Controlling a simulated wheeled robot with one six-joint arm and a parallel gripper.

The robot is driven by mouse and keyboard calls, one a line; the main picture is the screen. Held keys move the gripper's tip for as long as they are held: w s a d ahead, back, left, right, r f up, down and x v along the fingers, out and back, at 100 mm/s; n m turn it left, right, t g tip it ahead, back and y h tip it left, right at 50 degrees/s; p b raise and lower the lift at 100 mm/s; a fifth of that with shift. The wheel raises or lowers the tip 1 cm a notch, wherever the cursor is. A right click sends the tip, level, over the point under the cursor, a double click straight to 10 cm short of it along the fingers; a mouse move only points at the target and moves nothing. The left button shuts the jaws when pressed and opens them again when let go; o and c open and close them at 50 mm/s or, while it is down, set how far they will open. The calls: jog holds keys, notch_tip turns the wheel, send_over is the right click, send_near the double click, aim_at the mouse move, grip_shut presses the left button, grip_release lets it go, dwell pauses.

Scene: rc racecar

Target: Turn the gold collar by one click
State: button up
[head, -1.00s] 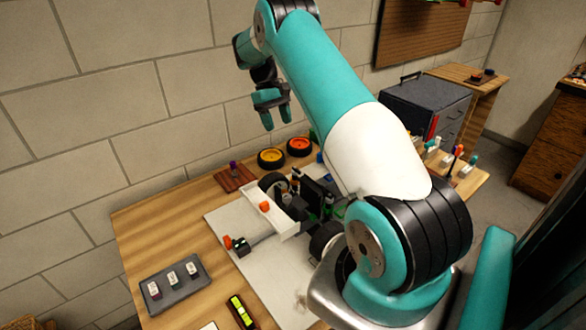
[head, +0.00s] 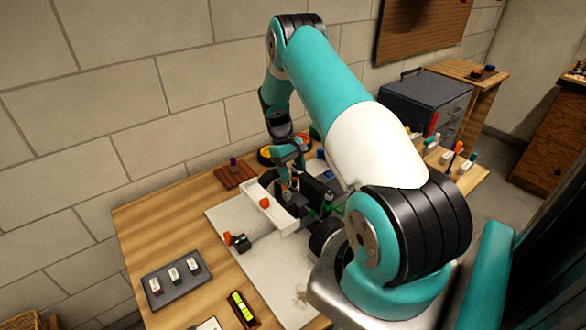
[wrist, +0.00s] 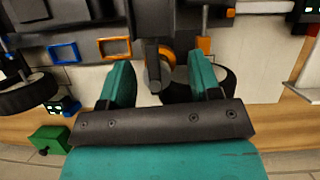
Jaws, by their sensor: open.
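The racecar (head: 318,188) lies on a pale mat on the bench, dark-bodied with black wheels and a white wing. In the head view my gripper (head: 289,182) points down over the car's rear half, close to its parts. In the wrist view its two teal fingers (wrist: 161,78) are apart, on either side of a dark round part with an orange-gold ring (wrist: 169,58). This ring looks like the gold collar. I see no clear contact with the fingers. Another small orange-gold piece (wrist: 204,45) sits on a rod near the right finger. My gripper hides the collar in the head view.
The white wing (head: 258,203) with an orange block stands left of my gripper. A grey tray (head: 188,285) with white blocks and a yellow-green level (head: 242,309) lie at the front left. The bench's left side has free room.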

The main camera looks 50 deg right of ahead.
jog(key=shift+s+f, duration=0.1)
jog(key=shift+f, duration=0.15)
jog(key=c, duration=0.9)
dwell(0.6)
jog(key=o, duration=0.9)
jog(key=v, duration=1.7)
jog(key=shift+r+b, duration=0.25)
jog(key=shift+b, duration=0.1)
